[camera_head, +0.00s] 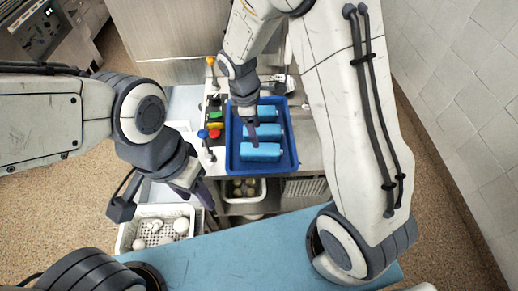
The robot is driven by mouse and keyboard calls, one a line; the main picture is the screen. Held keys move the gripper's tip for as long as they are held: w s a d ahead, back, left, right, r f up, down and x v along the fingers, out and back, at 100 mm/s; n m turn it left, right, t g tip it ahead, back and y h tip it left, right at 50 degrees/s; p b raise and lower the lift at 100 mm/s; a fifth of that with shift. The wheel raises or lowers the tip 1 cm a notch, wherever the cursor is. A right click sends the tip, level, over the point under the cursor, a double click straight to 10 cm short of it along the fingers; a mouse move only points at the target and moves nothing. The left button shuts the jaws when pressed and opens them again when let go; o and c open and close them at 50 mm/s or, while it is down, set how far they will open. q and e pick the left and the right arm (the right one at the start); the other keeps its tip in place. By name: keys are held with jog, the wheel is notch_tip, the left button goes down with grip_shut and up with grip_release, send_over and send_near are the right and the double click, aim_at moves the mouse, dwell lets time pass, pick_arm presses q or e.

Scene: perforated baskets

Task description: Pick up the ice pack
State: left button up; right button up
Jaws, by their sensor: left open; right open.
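Blue packs, which look like the ice packs, lie in a row in a blue tray. The nearest pack (262,153) lies across the front of the tray (291,158), with another pack (270,132) behind it and a third (268,113) further back. My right gripper (254,137) points down over the left part of the tray, open, and covers part of the packs; I cannot tell whether it touches one. My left gripper (204,195) is open and empty, left of the tray and above the white basket (125,236).
The white perforated basket holds several pale round things. Another basket (227,198) with round items sits below the tray. Small coloured items (214,126) stand left of the tray. A blue surface (240,255) lies in front, and a tiled wall (455,100) is at right.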

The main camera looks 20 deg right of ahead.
aim_at(260, 148)
jog(key=f, duration=0.6)
jog(key=s+d+f, duration=0.1)
jog(key=f, duration=0.1)
jog(key=shift+d+f, duration=0.1)
jog(key=shift+f, duration=0.3)
grip_shut()
jog(key=shift+r, duration=0.2)
jog(key=r, duration=0.4)
jog(key=shift+a+r, duration=0.1)
jog(key=shift+a, duration=0.15)
jog(key=s+a+r+b, duration=0.1)
jog(key=s+a+r, duration=0.5)
jog(key=s+a, duration=0.1)
jog(key=shift+a+r, duration=0.25)
jog(key=shift+a, duration=0.65)
